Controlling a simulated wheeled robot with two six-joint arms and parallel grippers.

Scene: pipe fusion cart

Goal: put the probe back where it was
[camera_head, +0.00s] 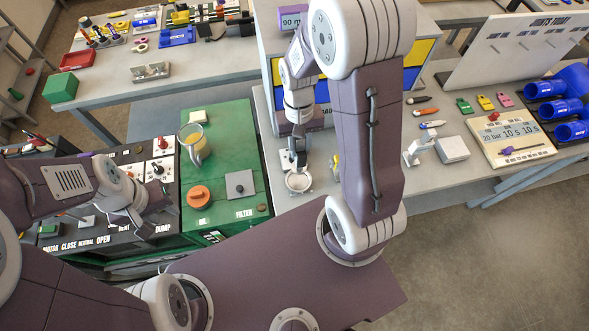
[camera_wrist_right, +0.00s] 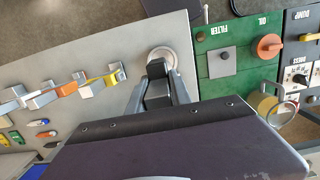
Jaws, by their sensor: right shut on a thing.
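My right gripper (camera_head: 297,161) points down at the near edge of the grey table. It is shut on a dark piece, which I take for the probe (camera_wrist_right: 157,90); its fingers hide much of it. A round, pale-rimmed cup (camera_head: 299,182) is just below the fingertips. The cup also shows in the right wrist view (camera_wrist_right: 162,56), just beyond the dark piece. I cannot tell whether the probe touches it. My left gripper (camera_head: 142,212) is low over the dark control panel; its fingers are too unclear to tell open or shut.
A green cabinet (camera_head: 222,165) with an orange knob (camera_head: 199,196) and a yellowish mug-like filter (camera_head: 194,143) stands left of the cup. A small yellow item (camera_head: 335,165) is right of it.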

